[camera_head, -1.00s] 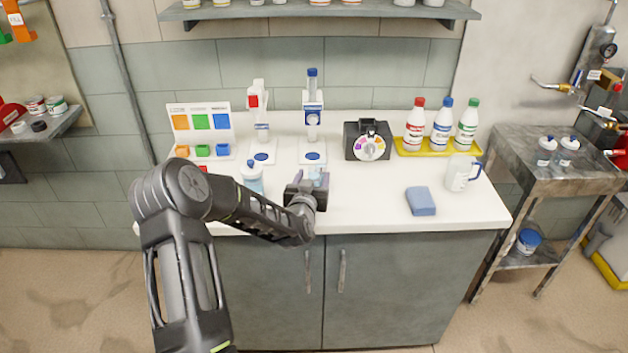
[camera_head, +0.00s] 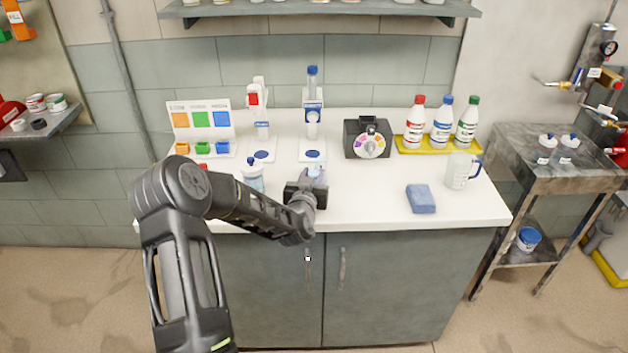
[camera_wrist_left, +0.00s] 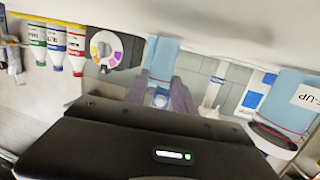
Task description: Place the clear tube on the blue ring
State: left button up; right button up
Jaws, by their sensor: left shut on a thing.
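My left gripper (camera_head: 315,180) is shut on the clear tube (camera_head: 316,172), which is mostly hidden by the gripper in the head view. In the left wrist view, the pale translucent tube (camera_wrist_left: 168,60) stands between the fingers. One blue ring (camera_head: 313,155) lies on the white base of the blue-capped stand, just behind the held tube. A similar blue ring (camera_head: 262,155) lies on the base of the red-topped stand to the left. The gap between tube and near ring is hard to judge. My right gripper is not in view.
A pale-blue bottle (camera_head: 252,174) stands close left of the gripper. A black dial box (camera_head: 367,138) stands right of the stands. Bottles sit in a yellow tray (camera_head: 437,151). A blue sponge (camera_head: 421,199) and clear jug (camera_head: 459,171) are at right. The front middle counter is clear.

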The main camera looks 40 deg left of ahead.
pick_arm(q)
grip_shut()
jog(key=shift+r, duration=0.1)
notch_tip(320, 180, up, 18)
jog(key=b, duration=0.2)
dwell(0.6)
dwell(0.5)
